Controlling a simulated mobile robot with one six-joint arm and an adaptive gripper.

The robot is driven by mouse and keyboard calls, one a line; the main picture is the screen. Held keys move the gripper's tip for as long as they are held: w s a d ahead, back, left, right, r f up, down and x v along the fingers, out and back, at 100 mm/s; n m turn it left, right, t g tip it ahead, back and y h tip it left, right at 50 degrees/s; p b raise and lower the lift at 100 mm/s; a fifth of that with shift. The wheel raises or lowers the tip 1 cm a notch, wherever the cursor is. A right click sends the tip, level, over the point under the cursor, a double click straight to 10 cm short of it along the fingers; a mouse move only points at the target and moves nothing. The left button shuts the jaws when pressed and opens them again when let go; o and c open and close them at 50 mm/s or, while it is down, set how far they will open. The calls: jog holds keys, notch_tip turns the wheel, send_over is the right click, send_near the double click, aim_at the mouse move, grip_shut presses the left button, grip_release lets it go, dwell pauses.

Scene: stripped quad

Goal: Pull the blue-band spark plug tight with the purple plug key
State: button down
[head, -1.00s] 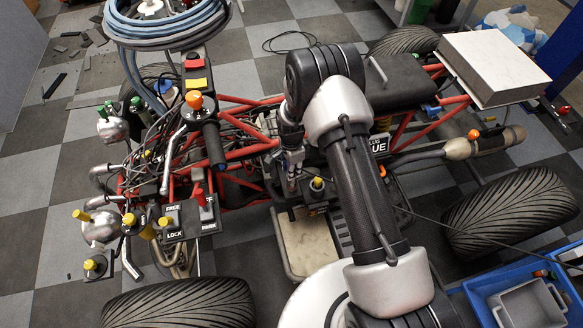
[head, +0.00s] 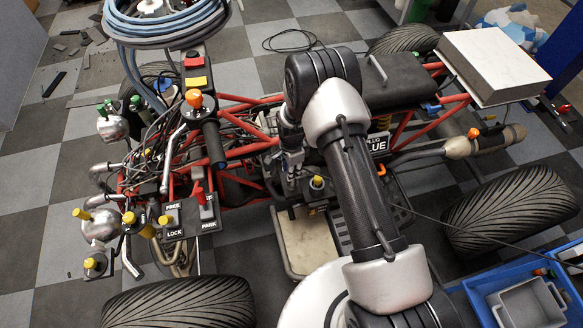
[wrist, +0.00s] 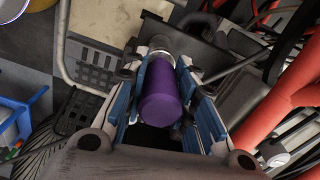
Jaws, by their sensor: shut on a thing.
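The purple plug key (wrist: 162,100) is a short purple cylinder with a silver-grey end in the wrist view. My gripper (wrist: 158,72) is shut on it, with blue-lined fingers on both sides. In the head view my gripper (head: 289,168) points down into the middle of the red-framed quad, and the key is hard to make out there. A sign ending in "BLUE" (head: 378,144) stands just right of my forearm. I cannot see the blue-band spark plug in either view. Whether the key sits on a plug or hangs free cannot be told.
Red frame tubes (wrist: 287,97) lie close to the right of my gripper in the wrist view. A yellow-topped knob (head: 317,183) is just right of the gripper. A blue crate (head: 475,290) sits at lower right.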

jog(key=shift+m, duration=1)
jog(key=shift+m, duration=0.7)
jog(key=shift+r, duration=0.15)
jog(key=shift+r+p, duration=2.6)
jog(key=shift+r, duration=1.55)
jog(key=shift+r+p, duration=1.15)
jog(key=shift+r, duration=0.85)
